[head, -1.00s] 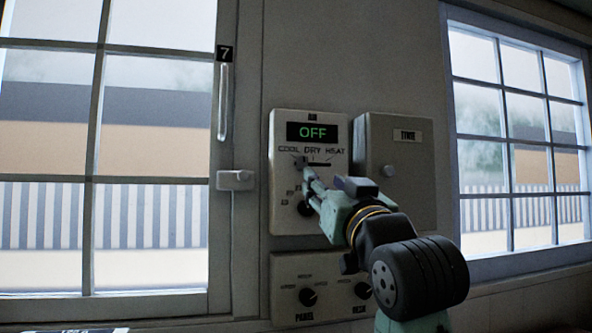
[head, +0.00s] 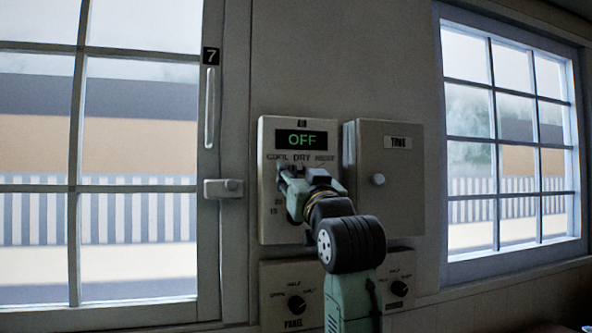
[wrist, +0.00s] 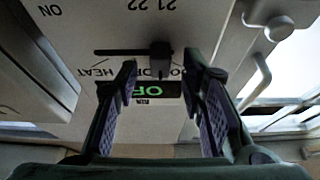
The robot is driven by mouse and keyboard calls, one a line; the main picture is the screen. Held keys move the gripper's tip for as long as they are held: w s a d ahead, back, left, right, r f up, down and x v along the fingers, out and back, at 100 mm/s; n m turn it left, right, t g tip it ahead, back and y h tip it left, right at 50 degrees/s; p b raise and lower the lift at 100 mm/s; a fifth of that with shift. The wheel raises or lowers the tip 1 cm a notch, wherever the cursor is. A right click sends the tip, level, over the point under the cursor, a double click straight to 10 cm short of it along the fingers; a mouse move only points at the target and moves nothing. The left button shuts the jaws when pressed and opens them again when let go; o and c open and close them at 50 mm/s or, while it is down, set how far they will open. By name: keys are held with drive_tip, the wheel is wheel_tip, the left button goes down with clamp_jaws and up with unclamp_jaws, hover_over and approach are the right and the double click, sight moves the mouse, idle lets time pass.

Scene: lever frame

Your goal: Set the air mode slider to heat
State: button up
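The AIR panel (head: 268,228) is a pale wall plate with a green display (head: 302,139) reading OFF and the labels COOL, DRY and HEAT. The wrist view sees it upside down, with HEAT (wrist: 103,70) on the left. There the dark slider knob (wrist: 160,52) stands near the COOL end of its slot (wrist: 118,52). My gripper (wrist: 165,72) is open, one finger on each side of the knob, with visible gaps. In the head view, my gripper (head: 287,180) covers the knob and much of the slot.
A TIME box (head: 398,215) with a round knob is close to the right of the panel. A lower plate (head: 272,308) with dials sits below. A window latch (head: 223,188) projects at the left. Windows flank both sides.

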drive_tip(key=shift+c, duration=0.4)
clamp_jaws()
idle(0.5)
